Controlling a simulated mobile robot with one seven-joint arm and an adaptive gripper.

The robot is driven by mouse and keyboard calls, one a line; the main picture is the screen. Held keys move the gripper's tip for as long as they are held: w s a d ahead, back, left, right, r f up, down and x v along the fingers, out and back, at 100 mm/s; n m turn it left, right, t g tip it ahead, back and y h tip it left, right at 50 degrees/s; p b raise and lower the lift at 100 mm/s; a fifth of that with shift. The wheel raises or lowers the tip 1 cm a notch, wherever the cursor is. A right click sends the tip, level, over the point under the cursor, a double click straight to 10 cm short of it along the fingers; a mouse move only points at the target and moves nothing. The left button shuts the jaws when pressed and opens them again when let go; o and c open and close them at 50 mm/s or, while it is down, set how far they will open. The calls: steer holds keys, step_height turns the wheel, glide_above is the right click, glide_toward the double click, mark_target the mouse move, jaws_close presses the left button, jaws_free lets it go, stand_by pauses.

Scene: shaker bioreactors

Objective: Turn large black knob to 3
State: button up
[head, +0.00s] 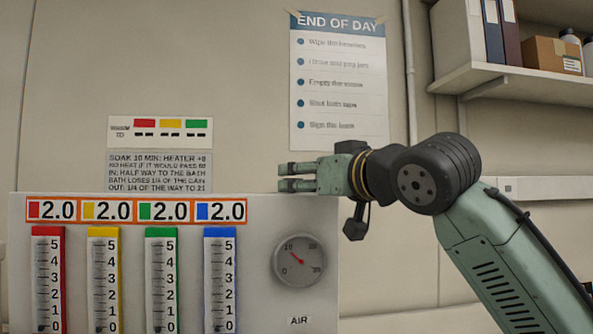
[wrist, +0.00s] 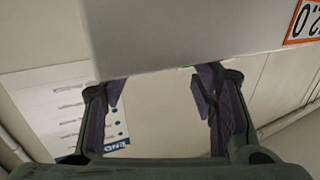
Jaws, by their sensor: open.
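No large black knob shows in either view. The light grey panel (head: 260,220) stands at the lower left of the head view, its lower part cut off by the frame. My gripper (head: 284,177) is open and empty, at the panel's top edge near its right side, fingers pointing left. In the wrist view my gripper's two fingers (wrist: 158,90) are spread with nothing between them, and the panel (wrist: 190,30) fills the top.
The panel carries red (head: 47,285), yellow (head: 103,285), green (head: 161,285) and blue (head: 220,285) scales under "2.0" readouts. A round gauge (head: 299,260) sits above "AIR". A poster (head: 338,85) hangs on the wall. A shelf (head: 500,80) holds binders and a box.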

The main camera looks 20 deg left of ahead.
steer(key=shift+p+x, duration=0.4)
steer(key=shift+x, duration=1.45)
steer(key=shift+c, duration=0.6)
steer(key=c, duration=1.1)
